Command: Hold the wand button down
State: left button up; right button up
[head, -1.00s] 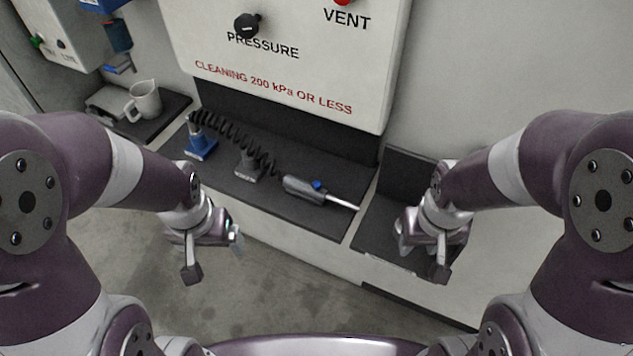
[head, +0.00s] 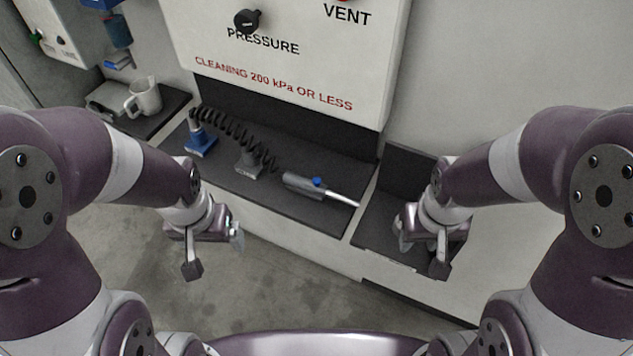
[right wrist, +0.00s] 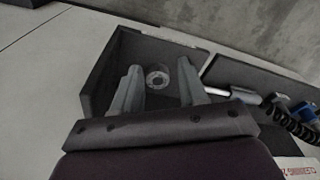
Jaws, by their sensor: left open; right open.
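My left gripper (head: 215,255) is open and empty, in front of the shelf and left of the wand. My right gripper (head: 421,252) is open and empty, by the dark tray right of the wand. Its fingers (right wrist: 160,92) also show in the right wrist view. Neither gripper touches the wand.
A grey panel (head: 280,60) with a black pressure knob (head: 247,21) hangs above the shelf. A blue-based stand (head: 200,143) and a grey mug (head: 144,97) are at left. A dark tray (head: 380,225) at right has a round ring-like piece (right wrist: 158,79) inside. The floor in front is clear.

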dwell(0.3)
grip_shut()
dwell(1.6)
